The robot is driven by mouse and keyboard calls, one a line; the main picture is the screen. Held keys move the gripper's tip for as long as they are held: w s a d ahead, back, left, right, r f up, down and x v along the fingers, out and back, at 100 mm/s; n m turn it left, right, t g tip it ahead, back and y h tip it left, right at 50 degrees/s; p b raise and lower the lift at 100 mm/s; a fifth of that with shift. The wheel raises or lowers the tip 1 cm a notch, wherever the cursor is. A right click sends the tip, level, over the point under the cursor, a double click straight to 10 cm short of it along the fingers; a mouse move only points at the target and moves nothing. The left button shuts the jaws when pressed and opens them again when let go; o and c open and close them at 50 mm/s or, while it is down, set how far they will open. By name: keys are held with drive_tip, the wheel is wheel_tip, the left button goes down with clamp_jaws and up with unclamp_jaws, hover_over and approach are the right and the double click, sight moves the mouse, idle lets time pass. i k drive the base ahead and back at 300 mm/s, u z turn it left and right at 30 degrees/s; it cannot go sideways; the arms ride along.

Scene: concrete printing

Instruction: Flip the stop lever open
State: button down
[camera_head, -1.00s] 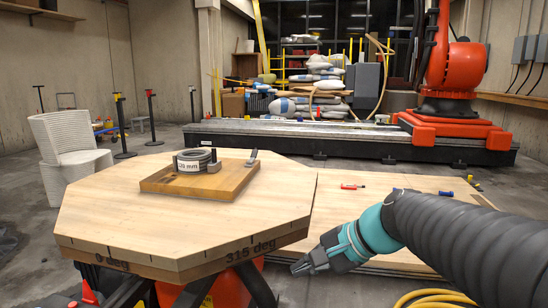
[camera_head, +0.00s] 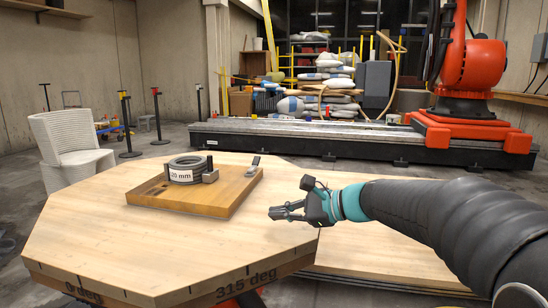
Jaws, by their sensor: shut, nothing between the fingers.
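The octagonal wooden table (camera_head: 90,225) carries a smaller wooden board (camera_head: 196,201). A small grey lever (camera_head: 253,165) stands tilted up at the board's far right corner; I take it for the stop lever. A dark ring (camera_head: 185,168) with a white "mm" label sits on the board, with dark upright blocks (camera_head: 210,174) against its side. My gripper (camera_head: 274,213) is shut and empty. It points left above the table's right part, to the right of and nearer than the board, apart from the lever.
A light wooden sheet (camera_head: 385,250) lies lower, right of the table, partly behind my arm. A white ribbed chair (camera_head: 70,150) stands at left. A red-orange robot (camera_head: 470,75) on a long rail base and stacked bags (camera_head: 325,85) stand behind. The table's front and left are bare.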

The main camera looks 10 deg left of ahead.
sight(256, 160)
drive_tip(key=i, duration=1.05)
drive_tip(key=u, duration=0.05)
